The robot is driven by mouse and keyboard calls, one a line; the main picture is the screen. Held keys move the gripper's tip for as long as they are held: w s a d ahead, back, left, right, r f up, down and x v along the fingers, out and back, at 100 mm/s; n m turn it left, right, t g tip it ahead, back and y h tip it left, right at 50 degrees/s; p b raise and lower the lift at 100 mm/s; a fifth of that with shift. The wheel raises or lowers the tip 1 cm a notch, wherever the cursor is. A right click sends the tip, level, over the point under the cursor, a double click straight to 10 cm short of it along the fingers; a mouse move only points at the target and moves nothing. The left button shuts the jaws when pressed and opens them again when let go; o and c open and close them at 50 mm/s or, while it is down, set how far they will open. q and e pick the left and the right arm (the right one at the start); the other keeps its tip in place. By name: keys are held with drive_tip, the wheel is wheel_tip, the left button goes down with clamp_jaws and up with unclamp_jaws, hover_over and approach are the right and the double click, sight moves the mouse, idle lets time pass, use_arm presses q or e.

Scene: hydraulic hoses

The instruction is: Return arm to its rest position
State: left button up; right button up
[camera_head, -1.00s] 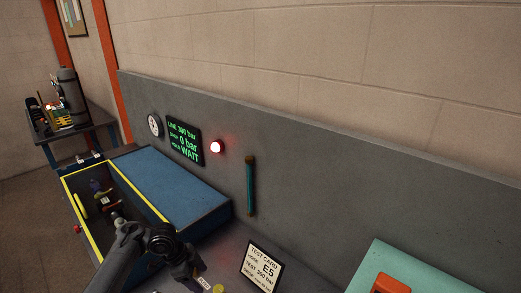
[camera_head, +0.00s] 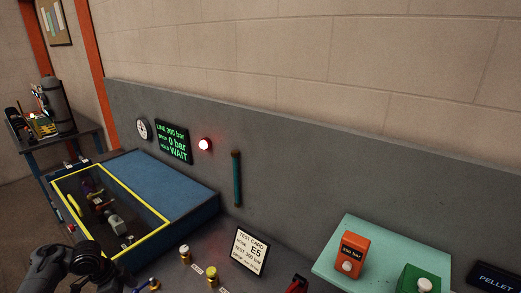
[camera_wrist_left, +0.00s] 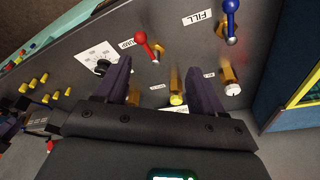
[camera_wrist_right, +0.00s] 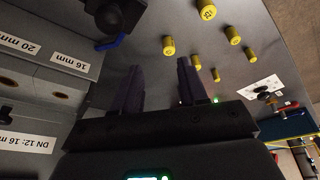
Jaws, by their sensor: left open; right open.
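My left arm (camera_head: 70,268) shows at the lower left of the head view, in front of the yellow-edged blue box. Its fingers are out of sight there. In the left wrist view my left gripper (camera_wrist_left: 158,78) is open with nothing between its dark fingers, and a bench panel with a red lever (camera_wrist_left: 143,42), a blue lever (camera_wrist_left: 231,12) and brass fittings lies beyond. In the right wrist view my right gripper (camera_wrist_right: 159,72) is open and empty, with several yellow cylindrical pieces (camera_wrist_right: 195,62) on the grey surface beyond. My right arm does not show in the head view.
A blue box (camera_head: 165,190) with a yellow-edged window stands at the left. A test card (camera_head: 250,251) stands at the bench's middle. A teal panel (camera_head: 325,262) with an orange box (camera_head: 350,252) is at right. A display (camera_head: 173,142) reads WAIT beside a lit red lamp (camera_head: 204,144).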

use_arm(q)
drive_tip(key=s+a+r+n+y, duration=0.1)
drive_tip(key=s+a, duration=0.1)
drive_tip(key=a, duration=0.8)
drive_tip(key=s+a+f+n+y, duration=0.2)
drive_tip(key=a+f+y, duration=0.2)
drive_tip(key=f, duration=0.2)
drive_tip(key=s+d+f+n+t+y, duration=0.1)
drive_tip(key=s+d+f+y, duration=0.1)
drive_tip(key=s+d, duration=0.5)
drive_tip(key=s+d+f+n+t+y, duration=0.1)
drive_tip(key=s+d+f+n+t, duration=0.15)
drive_tip(key=s+d, duration=0.45)
drive_tip(key=s+d+r+n+h, duration=0.1)
drive_tip(key=s+d+r, duration=0.25)
drive_tip(key=s, duration=0.55)
drive_tip(key=s+d+r+n+h, duration=0.1)
drive_tip(key=s+d+r, duration=0.2)
drive_tip(key=s+d, duration=0.35)
drive_tip(key=s+d+f+n+g+h, duration=0.1)
drive_tip(key=s+d+n+h, duration=0.2)
drive_tip(key=d, duration=0.4)
wheel_tip(320, 180, up, 18)
drive_tip(key=w+d+p, duration=0.1)
drive_tip(key=p, duration=1.7)
drive_tip(key=shift+n, duration=0.35)
drive_tip(key=shift+f, duration=0.15)
